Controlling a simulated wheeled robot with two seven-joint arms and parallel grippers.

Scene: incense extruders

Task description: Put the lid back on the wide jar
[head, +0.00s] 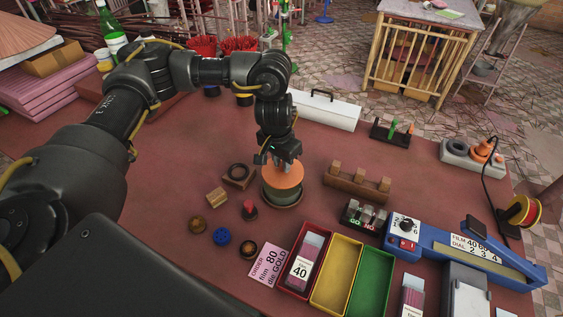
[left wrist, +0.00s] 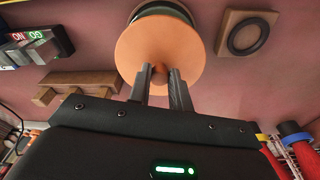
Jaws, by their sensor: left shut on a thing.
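The orange round lid (head: 284,173) is in the middle of the table in the head view. My left gripper (head: 284,160) points down from above and is shut on the knob of the lid. In the left wrist view the fingertips (left wrist: 160,72) pinch the knob at the middle of the lid (left wrist: 150,45). The wide jar (head: 283,201) is mostly hidden under the lid; a dark green round edge (left wrist: 165,10) shows past it in the left wrist view. I cannot tell whether the lid touches the jar. My right gripper is not in view.
A wooden block with a dark ring (head: 238,176) stands left of the jar, a notched wooden rack (head: 357,184) right. Small round dies (head: 222,236) and a red-topped piece (head: 249,210) lie in front. Coloured trays (head: 337,275) and a blue machine (head: 460,250) fill the front right.

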